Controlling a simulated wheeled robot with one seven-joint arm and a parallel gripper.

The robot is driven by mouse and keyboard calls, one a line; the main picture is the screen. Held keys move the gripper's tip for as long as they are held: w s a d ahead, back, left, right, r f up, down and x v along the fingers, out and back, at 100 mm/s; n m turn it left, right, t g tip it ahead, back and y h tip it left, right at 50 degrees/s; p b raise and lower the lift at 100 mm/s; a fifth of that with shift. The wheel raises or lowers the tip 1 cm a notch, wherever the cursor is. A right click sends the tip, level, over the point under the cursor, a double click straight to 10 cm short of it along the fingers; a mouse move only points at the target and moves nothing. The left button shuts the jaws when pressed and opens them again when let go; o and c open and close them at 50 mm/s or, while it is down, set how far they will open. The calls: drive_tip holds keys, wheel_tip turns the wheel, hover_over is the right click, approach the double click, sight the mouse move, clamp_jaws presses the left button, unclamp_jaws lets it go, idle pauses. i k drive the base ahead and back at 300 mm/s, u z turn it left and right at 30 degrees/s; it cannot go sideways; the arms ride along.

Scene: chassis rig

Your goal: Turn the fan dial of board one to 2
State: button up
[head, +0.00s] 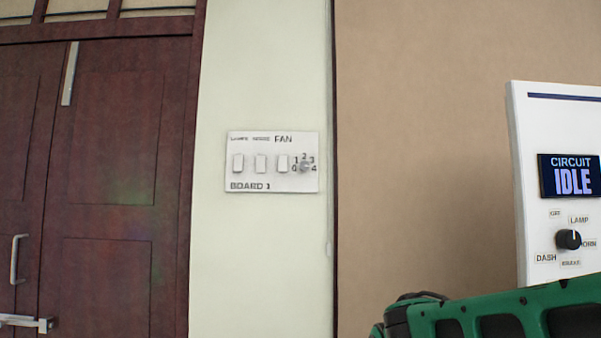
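Board one (272,187) is a white switch panel on the pale wall strip, marked "BOARD 1". The numbers 0 to 4 run around the dial. The knob is too small to tell which number it points at. My gripper is not in view; a green and black part of my arm shows at the lower right, well away from the board.
A dark red double door (105,180) with metal handles stands left of the board. At right, a white panel (540,110) carries a screen reading "CIRCUIT IDLE" (571,177) and a black selector knob (568,239). Bare tan wall (420,150) lies between.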

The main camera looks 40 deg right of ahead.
sight(304, 165)
drive_tip(key=z, duration=1.95)
drive_tip(key=k, duration=1.2)
drive_tip(key=u, duration=1.35)
drive_tip(key=i, duration=1)
